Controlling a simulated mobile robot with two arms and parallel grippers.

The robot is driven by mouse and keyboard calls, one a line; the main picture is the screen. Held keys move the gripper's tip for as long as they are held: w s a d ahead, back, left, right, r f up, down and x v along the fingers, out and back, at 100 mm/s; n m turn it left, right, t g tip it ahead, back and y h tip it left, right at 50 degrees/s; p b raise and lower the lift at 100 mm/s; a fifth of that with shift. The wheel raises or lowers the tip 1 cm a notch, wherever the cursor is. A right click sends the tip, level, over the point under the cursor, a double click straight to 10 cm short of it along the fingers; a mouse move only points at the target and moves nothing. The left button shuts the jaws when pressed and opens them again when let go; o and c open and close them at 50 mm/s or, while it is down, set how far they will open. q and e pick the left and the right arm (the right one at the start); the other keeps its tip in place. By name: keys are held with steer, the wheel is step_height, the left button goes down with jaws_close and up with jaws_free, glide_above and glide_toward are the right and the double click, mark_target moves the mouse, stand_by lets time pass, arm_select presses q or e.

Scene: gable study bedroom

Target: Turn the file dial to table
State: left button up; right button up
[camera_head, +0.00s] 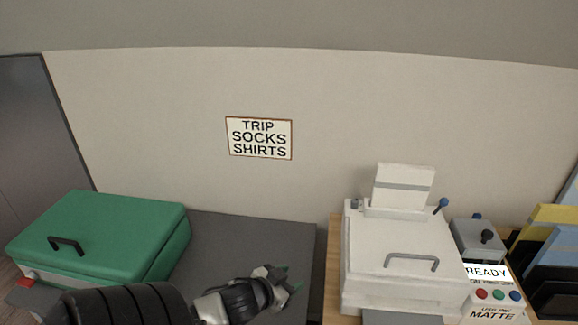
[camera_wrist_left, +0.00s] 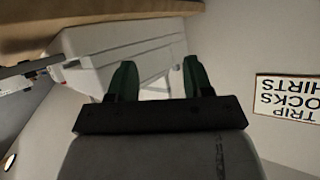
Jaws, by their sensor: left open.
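I see no dial marked "file" or "table" that I can read. My right gripper is not in view.
A green case (camera_head: 110,230) stands at the left on the dark surface (camera_head: 255,240). A panel (camera_head: 497,295) has red, green and blue buttons and labels "READY" and "MATTE". Yellow and black folders (camera_head: 550,240) stand far right. A wall sign (camera_head: 259,138) reads "TRIP SOCKS SHIRTS".

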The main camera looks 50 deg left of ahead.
arm_select(q)
steer(key=shift+s+d+f+g, duration=0.3)
steer(key=shift+s+d, duration=0.05)
steer(key=shift+d, duration=0.25)
